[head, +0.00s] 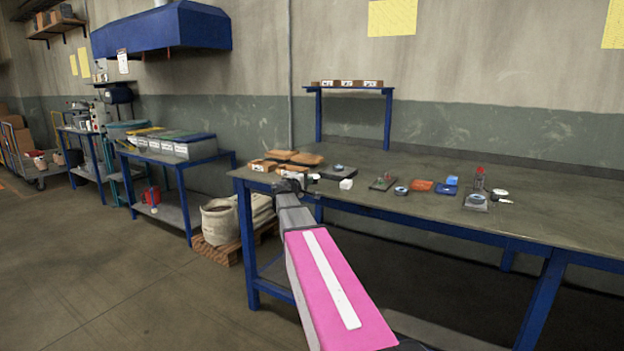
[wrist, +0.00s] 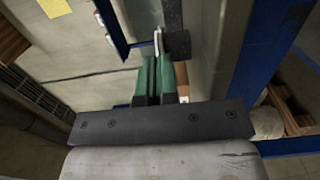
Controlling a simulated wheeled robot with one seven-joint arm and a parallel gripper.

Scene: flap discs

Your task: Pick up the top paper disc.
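A small white round item (head: 500,192) lies on the blue-legged workbench at the right end of the row of parts. It may be the paper discs; it is too small to tell a stack or a top disc. My gripper (head: 291,180) is over the bench's left end, well left of that item, and small in the head view. In the wrist view its green fingers (wrist: 156,62) lie close together, with only a thin slit between them. Thin pale pieces show at the tips, and I see no disc clearly held. No paper disc can be made out in the wrist view.
The workbench (head: 560,217) carries a dark block (head: 338,172), a white cube (head: 346,184), an orange item (head: 421,186), a blue item (head: 446,189) and a grey fixture (head: 476,202). Brown packs (head: 306,158) lie near my gripper. A raised shelf (head: 350,89) stands behind. The bench's front right is clear.

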